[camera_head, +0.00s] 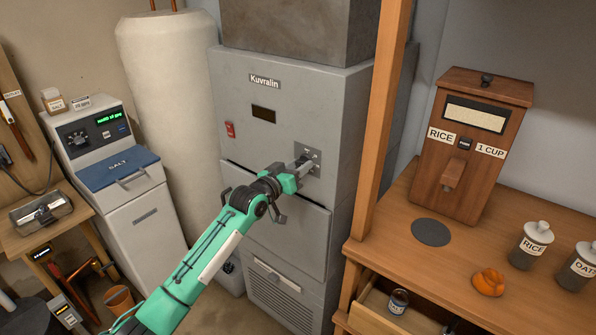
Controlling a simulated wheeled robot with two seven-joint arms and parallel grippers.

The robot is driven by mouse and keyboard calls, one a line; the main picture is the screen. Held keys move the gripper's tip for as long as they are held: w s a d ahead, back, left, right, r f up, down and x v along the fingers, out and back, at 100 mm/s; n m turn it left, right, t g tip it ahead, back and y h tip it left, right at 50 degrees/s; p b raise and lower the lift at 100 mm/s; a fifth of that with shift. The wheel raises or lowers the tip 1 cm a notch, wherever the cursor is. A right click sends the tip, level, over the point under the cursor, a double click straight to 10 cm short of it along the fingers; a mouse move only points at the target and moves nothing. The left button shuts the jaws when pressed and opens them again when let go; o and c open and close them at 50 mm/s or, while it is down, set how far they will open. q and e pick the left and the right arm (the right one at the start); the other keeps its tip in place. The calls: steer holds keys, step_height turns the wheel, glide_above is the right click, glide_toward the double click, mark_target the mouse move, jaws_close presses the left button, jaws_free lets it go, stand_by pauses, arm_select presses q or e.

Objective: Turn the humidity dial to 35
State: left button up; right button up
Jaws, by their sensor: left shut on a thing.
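The humidity dial sits on a small dark square plate (314,155) on the front of the grey Kuvralin cabinet (240,110). The dial itself is hidden by my left gripper (304,163), which reaches in from the lower left. Its fingers are at the plate and shut on the dial. The plate's markings are too small to read, so the dial's setting cannot be told. My right gripper is not in view.
A red switch (230,130) and a dark display (264,114) are on the cabinet. A wooden post (380,130) stands close to its right. A rice dispenser (463,150) is on the right counter. A salt machine (110,160) stands at left.

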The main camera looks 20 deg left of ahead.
arm_select(q)
steer(key=shift+f+m+b, duration=0.1)
steer(key=shift+m+b, duration=0.25)
steer(key=shift+m, duration=2.05)
steer(key=o, duration=1)
steer(key=b+v, duration=0.3)
steer(key=v, duration=1.1)
steer(key=shift+w, duration=0.1)
